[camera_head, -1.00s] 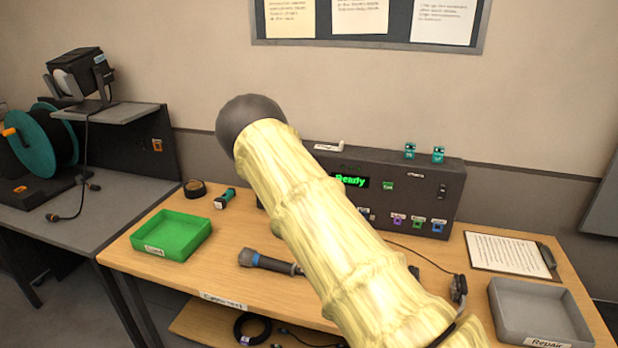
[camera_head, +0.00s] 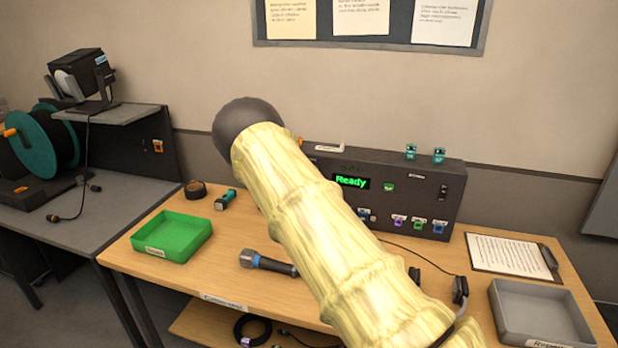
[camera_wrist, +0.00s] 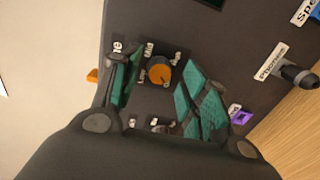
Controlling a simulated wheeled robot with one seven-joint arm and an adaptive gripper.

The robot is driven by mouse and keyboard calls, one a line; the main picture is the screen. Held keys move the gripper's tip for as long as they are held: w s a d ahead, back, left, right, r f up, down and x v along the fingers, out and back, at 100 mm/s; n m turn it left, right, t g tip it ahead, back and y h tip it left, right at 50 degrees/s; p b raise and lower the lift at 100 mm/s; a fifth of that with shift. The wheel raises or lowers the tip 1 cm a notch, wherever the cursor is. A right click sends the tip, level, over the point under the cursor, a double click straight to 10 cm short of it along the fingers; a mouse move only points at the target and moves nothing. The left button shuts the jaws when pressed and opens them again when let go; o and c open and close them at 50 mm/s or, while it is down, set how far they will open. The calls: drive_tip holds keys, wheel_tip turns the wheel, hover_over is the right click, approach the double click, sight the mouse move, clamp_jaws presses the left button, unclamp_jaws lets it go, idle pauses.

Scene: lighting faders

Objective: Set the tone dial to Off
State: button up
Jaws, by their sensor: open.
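In the wrist view an orange round dial (camera_wrist: 160,73) sits on the dark panel. Labels around it read "Low" and "Mid"; others are partly covered, including one ending in "ne" at its left. The dial's exact pointer setting is too small to tell. My gripper (camera_wrist: 157,68) is open, with a teal-padded finger on each side of the dial. A gap shows between the dial and both fingers. In the head view the dial and gripper are hidden behind my arm; the dark control console (camera_head: 420,178) shows a green "Ready" display (camera_head: 351,182).
A purple connector (camera_wrist: 241,117) and a plug labelled "Phones" (camera_wrist: 297,76) are right of the gripper. On the wooden table are a green tray (camera_head: 178,252), a microphone (camera_head: 268,263), a grey tray (camera_head: 540,337) and a clipboard (camera_head: 505,255).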

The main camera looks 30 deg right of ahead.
drive_tip(key=v, duration=1.2)
idle(0.4)
